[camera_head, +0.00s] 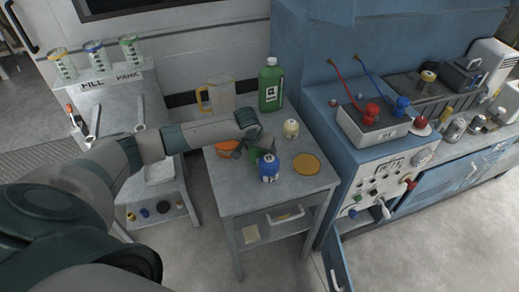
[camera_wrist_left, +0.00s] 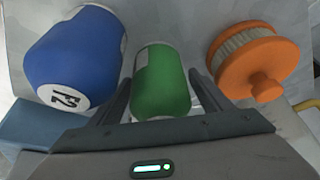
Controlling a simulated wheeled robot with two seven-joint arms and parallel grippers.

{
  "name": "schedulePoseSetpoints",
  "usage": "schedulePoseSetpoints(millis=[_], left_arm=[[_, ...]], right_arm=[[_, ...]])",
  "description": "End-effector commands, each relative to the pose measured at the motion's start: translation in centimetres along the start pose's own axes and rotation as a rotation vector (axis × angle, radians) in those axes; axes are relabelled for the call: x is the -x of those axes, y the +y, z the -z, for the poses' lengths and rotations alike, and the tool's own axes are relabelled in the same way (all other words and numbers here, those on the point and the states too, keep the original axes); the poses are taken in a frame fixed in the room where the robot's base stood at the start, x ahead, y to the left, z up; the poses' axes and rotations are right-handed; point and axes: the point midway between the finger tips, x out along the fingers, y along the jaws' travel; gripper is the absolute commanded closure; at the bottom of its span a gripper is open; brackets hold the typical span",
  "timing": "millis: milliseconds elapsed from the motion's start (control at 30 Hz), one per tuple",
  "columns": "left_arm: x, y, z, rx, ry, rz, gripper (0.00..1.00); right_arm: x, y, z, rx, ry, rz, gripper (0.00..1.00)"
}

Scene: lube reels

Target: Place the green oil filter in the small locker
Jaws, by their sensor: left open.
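The green oil filter (camera_wrist_left: 162,85) lies between the two fingers of my open left gripper (camera_wrist_left: 160,92) in the wrist view. I see no clear grip on it. In the head view, my left gripper (camera_head: 262,143) is low over the small grey table, and the green filter (camera_head: 255,153) is mostly hidden behind it. A blue filter (camera_head: 269,168) and an orange filter (camera_head: 227,148) stand close on either side; both also show in the wrist view. A blue door (camera_head: 338,268) hangs open at the bottom; I cannot tell whether it is the small locker's. My right gripper is not in view.
The grey table (camera_head: 235,198) also holds a cream filter (camera_head: 290,129), a yellow disc (camera_head: 306,164), a green jug (camera_head: 270,88) and a clear pitcher (camera_head: 220,97). A blue workbench (camera_head: 345,150) with a control panel stands close at right. A filling rack (camera_head: 110,80) is at left.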

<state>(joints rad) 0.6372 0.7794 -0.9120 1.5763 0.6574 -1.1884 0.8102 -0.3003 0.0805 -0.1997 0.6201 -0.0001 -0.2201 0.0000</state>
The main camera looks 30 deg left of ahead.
Motion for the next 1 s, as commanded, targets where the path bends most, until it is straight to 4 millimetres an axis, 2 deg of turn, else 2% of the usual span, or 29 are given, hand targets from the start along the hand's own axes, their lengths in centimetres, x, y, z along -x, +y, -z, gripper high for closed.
schedulePoseSetpoints(millis=[200, 367, 800, 1000], left_arm=[[0.5, 0.0, 0.1, 0.0, 0.001, 0.0, 0.28], [1.9, 0.0, 0.1, 0.0, 0.001, -0.001, 0.28], [9.2, -0.1, 0.1, -0.001, 0.003, 0.0, 0.28], [11.6, 0.0, 0.2, 0.001, 0.002, 0.0, 0.28]], right_arm=[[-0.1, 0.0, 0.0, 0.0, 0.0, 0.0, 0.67], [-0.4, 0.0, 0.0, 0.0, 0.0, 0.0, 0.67], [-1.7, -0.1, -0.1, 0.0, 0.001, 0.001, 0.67], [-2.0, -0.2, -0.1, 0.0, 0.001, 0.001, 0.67]])
